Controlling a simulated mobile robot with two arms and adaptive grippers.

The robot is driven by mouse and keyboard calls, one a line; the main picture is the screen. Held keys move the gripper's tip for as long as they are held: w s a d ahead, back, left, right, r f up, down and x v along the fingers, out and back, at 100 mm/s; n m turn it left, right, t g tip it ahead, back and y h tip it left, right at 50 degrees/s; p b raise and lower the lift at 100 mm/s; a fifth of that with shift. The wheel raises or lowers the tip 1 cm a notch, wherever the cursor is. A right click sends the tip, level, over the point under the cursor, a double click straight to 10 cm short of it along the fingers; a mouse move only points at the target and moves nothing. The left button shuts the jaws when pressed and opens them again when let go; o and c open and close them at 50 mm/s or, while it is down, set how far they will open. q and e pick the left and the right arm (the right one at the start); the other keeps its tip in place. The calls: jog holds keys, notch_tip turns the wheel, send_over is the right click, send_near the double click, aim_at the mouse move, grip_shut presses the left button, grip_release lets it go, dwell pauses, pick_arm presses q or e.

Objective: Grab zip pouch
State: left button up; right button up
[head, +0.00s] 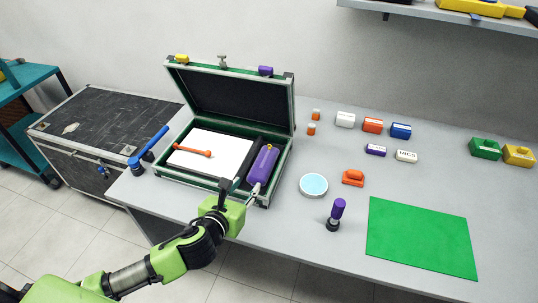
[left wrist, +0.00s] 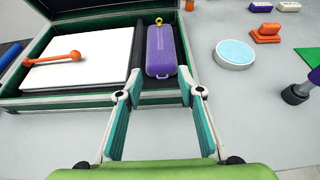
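A purple pouch (head: 262,164) with a small yellow ring on top lies in the right compartment of the open case (head: 222,195). In the left wrist view the pouch (left wrist: 160,52) lies just beyond my fingertips, roughly in line with the gap between them. My left gripper (head: 240,188) is at the case's front edge. In the left wrist view the gripper (left wrist: 157,92) is open and empty, its two teal-padded fingers apart. My right gripper is not in view.
A white panel with an orange tool (head: 192,151) fills the case's left compartment. The raised lid (head: 235,100) stands behind. A round blue-topped dish (head: 313,186), an orange stamp-like object (head: 353,178), a purple-handled tool (head: 336,212) and a green mat (head: 420,238) lie to the right.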

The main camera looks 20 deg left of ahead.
aim_at(261, 168)
pick_arm(q)
jog(key=shift+x, duration=1.2)
jog(key=x, duration=0.5)
jog(key=shift+w+r, duration=0.1)
jog(key=shift+w, duration=0.1)
jog(key=shift+w+f, duration=0.2)
jog(key=shift+w, duration=0.1)
jog(key=shift+w+f, duration=0.1)
jog(key=shift+w, duration=0.3)
jog(key=x, duration=0.3)
jog(key=shift+w+d, duration=0.1)
jog(key=shift+w, duration=0.1)
jog(key=shift+w+f, duration=0.3)
jog(key=shift+w, duration=0.2)
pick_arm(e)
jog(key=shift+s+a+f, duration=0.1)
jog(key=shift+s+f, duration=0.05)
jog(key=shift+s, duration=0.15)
pick_arm(q)
jog(key=shift+c, duration=0.4)
jog(key=c, duration=0.8)
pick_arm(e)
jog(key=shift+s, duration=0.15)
